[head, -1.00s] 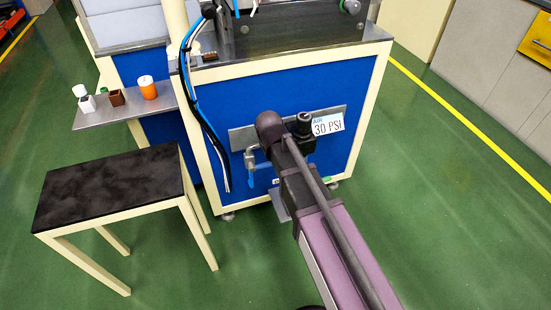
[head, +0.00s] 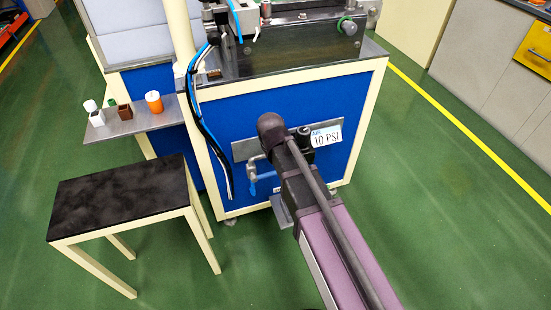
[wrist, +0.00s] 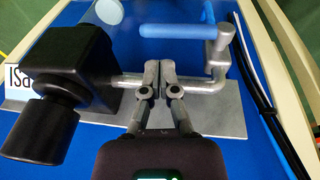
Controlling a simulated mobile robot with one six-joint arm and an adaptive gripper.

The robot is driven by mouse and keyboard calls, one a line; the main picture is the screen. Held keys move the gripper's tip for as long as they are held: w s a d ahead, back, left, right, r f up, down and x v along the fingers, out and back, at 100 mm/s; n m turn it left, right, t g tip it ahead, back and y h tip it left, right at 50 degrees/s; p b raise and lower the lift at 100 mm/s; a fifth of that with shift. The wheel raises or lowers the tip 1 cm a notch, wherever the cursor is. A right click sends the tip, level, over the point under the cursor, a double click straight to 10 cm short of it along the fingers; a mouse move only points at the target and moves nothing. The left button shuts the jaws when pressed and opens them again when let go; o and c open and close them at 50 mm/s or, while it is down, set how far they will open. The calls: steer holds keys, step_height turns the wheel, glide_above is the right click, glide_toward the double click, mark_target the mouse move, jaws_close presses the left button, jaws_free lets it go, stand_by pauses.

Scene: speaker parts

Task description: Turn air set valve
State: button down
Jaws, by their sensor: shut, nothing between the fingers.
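The air valve has a blue lever handle (wrist: 177,30) on a grey metal pipe (wrist: 221,62), at the top right of the wrist view. In the head view the blue handle (head: 264,177) hangs on the blue panel, left of my arm. A black regulator (wrist: 76,62) with a round black knob (wrist: 42,132) fills the left of the wrist view. Its body (head: 304,137) also shows in the head view.
A grey mounting plate (wrist: 200,119) lies behind the fittings. Black and blue hoses (head: 204,125) run down the cabinet's left edge. A black-topped stool (head: 118,200) and a shelf (head: 136,125) with small cups stand left. The green floor at right is clear.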

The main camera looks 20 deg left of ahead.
steer(key=p+v, duration=0.7)
steer(key=shift+d+r, duration=0.35)
steer(key=shift+r, duration=0.1)
steer(key=shift+w, duration=0.1)
steer(key=shift+d, duration=0.15)
stand_by(0.4)
steer(key=s+d+m+g, duration=0.3)
steer(key=d+m, duration=0.5)
steer(key=d, duration=3.1)
step_height(320, 180, up, 23)
steer(key=p, duration=2.3)
steer(key=shift+w+a+f, duration=0.2)
steer(key=shift+w+a, duration=0.05)
steer(key=shift+w, duration=0.1)
